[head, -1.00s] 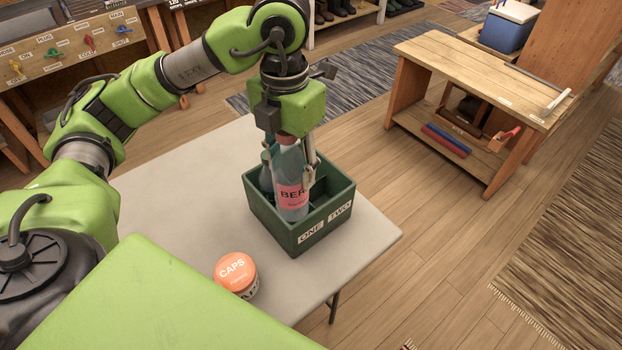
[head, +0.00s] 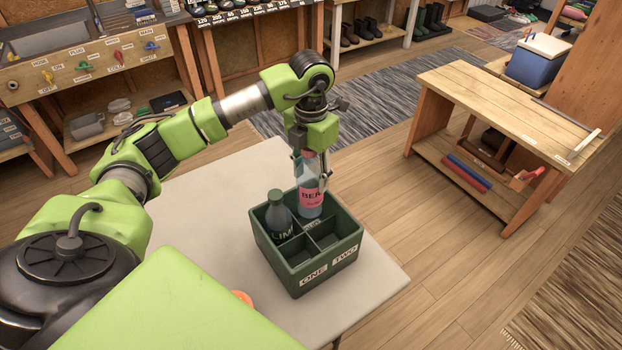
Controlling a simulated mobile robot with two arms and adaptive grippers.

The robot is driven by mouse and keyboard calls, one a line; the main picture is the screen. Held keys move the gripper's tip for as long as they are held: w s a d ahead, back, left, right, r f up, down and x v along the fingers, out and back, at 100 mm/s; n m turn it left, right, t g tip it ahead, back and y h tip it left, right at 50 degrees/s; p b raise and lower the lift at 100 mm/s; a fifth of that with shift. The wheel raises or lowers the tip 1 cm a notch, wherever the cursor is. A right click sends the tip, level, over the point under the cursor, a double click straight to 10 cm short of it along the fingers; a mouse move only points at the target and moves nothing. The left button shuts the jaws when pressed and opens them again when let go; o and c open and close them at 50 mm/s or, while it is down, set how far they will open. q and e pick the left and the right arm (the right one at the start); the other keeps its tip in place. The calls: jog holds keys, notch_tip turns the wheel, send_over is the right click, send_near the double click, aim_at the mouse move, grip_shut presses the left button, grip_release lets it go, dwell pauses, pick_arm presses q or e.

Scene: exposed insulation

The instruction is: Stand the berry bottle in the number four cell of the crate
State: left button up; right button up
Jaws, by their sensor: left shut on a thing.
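The berry bottle (head: 311,197), clear bluish with a pink label, hangs upright in my left gripper (head: 311,170), which is shut around its upper part. The green crate (head: 307,278) stands on the pale table, with ONE and TWO on its front wall. The bottle is over the back right cell; its rounded base shows above the dividers, and I cannot tell whether it is below the rim. A dark green lime bottle (head: 277,217) stands in the back left cell. The two front cells look empty. No number four label is readable. My right gripper is out of view.
An orange caps tub (head: 242,297) is mostly hidden behind my green body at the table's front. The table (head: 215,195) is clear left of the crate. A wooden bench (head: 500,100) stands apart on the right.

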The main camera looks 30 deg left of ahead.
aim_at(311, 187)
pick_arm(q)
jog(key=shift+w+a+f, duration=0.2)
jog(key=shift+w+f, duration=0.15)
jog(key=shift+f, duration=0.2)
notch_tip(311, 187, down, 3)
jog(key=shift+w+a+p, duration=0.1)
jog(key=shift+p, duration=0.95)
jog(key=shift+f, duration=0.2)
jog(key=shift+f+b, duration=0.65)
jog(key=o, duration=0.9)
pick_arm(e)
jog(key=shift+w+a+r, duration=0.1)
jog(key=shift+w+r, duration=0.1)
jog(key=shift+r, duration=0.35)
pick_arm(q)
jog(key=shift+r, duration=0.2)
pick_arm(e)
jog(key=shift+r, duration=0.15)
